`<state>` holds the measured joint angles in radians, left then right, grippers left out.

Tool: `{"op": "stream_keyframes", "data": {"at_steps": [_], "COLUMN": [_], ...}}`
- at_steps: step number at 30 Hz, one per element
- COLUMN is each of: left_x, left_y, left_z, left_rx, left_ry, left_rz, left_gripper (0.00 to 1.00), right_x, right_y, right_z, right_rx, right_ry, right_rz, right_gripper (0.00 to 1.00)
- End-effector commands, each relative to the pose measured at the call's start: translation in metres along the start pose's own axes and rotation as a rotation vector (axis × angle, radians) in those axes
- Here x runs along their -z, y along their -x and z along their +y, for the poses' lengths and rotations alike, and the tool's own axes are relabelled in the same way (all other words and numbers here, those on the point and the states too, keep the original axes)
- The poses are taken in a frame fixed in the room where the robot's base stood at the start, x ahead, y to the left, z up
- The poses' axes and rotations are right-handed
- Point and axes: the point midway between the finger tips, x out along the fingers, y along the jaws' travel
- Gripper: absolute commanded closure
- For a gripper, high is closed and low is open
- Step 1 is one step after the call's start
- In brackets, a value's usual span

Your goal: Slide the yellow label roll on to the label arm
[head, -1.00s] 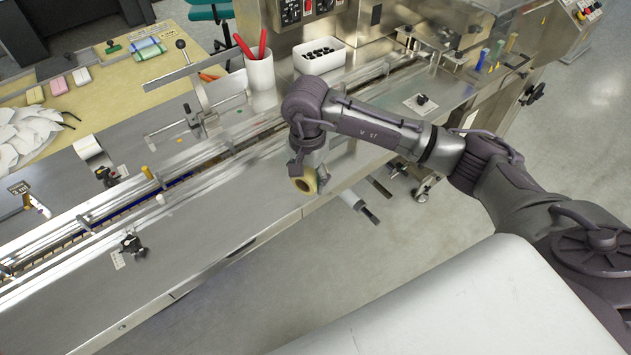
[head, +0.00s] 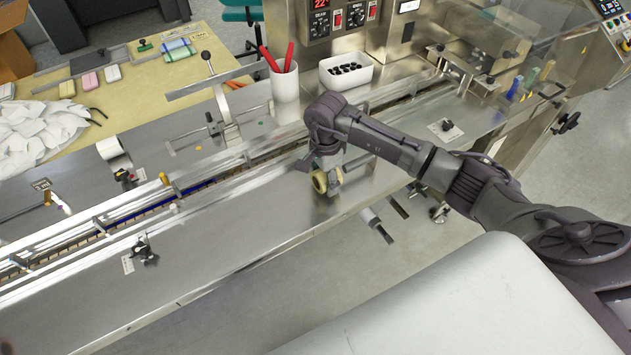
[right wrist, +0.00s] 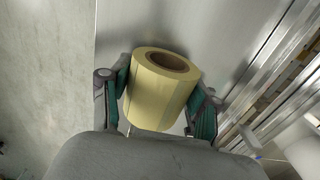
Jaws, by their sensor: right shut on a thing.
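The yellow label roll (head: 320,182) is a pale yellow cylinder with a brown core. My right gripper (head: 327,178) is shut on it near the machine's front edge. The right wrist view shows the roll (right wrist: 160,90) between the two green-padded fingers of the right gripper (right wrist: 158,108), its open core facing away from the palm. Two bars project from the machine's front edge, right of the roll: a pale one with a dark end (head: 376,226) and a dark one (head: 398,206). I cannot tell for sure which is the label arm. My left gripper is not in view.
A white cup with red-handled tools (head: 285,85) and a white bin of dark pieces (head: 345,72) stand at the back. Open floor lies in front.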

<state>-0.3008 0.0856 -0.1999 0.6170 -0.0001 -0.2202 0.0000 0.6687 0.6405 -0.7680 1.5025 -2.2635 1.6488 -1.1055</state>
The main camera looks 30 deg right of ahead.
Motion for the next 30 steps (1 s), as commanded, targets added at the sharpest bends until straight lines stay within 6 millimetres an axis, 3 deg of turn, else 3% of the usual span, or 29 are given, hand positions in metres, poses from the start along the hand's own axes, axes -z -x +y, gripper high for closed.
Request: {"op": "stream_keyframes", "data": {"at_steps": [18,30], "left_x": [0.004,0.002], "left_y": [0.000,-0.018], "left_z": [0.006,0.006], "left_rx": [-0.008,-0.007], "left_ry": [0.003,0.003], "left_rz": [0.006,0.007], "left_gripper": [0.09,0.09], "right_x": [0.057,0.092], "right_y": [0.000,-0.002], "right_z": [0.001,-0.001], "right_rx": [0.000,0.002], "right_ry": [-0.002,0.000], "right_rz": [0.001,0.002], "right_gripper": [0.75,0.75]}}
